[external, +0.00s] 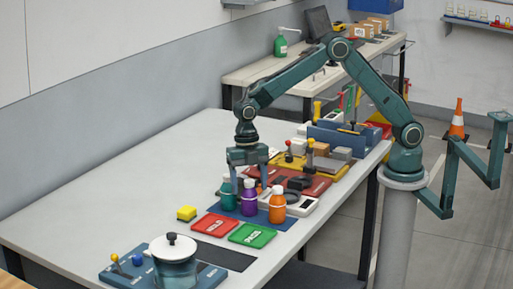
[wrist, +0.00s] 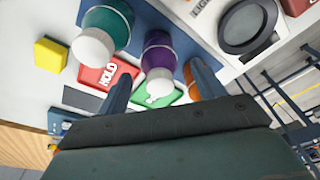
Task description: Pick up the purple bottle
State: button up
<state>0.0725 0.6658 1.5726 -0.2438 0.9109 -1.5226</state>
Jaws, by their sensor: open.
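The purple bottle (external: 249,201) with a white cap stands upright on a blue mat, between a teal bottle (external: 228,200) and an orange bottle (external: 277,208). My gripper (external: 249,181) is open and points down over the purple bottle. In the wrist view the purple bottle (wrist: 158,55) shows between the two fingers of my gripper (wrist: 161,72), with no visible grip on it. The teal bottle (wrist: 113,22) is outside the left finger. The orange bottle (wrist: 190,78) is partly hidden by the right finger.
A red tray (external: 214,224), a green tray (external: 252,235) and a yellow block (external: 186,213) lie in front of the bottles. A blue board with a white-lidded pot (external: 174,263) is at the near end. Panels and boxes crowd behind the bottles. The table's left side is clear.

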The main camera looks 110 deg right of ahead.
jog(key=shift+a+f, duration=0.2)
jog(key=shift+f, duration=1.05)
jog(key=c, duration=1.2)
jog(key=shift+r, duration=0.15)
notch_tip(320, 180, up, 20)
jog(key=shift+f, duration=0.15)
